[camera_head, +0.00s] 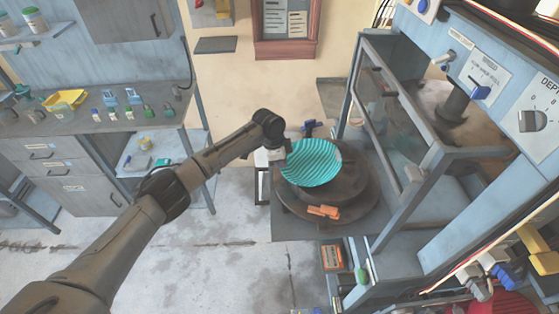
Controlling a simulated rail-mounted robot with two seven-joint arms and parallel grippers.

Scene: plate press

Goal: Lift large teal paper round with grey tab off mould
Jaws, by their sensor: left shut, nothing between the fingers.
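The large teal paper round (312,163) shows as a ridged, shallow dish. It lies on the dark round mould (329,198), tilted or set toward its far left side; I cannot tell whether it touches the mould all over. My left gripper (283,154) is at the round's left edge. Its fingers are small here and partly hidden by the wrist; they are shut with nothing between them. The grey tab is not clearly visible and may be hidden by the gripper. My right gripper is not in view.
An orange clip-like piece (323,212) sits on the mould's near rim. The blue press frame with a glass guard (392,115) stands close on the right. A workbench (90,125) with small items is at the left. Open floor (215,265) lies in front.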

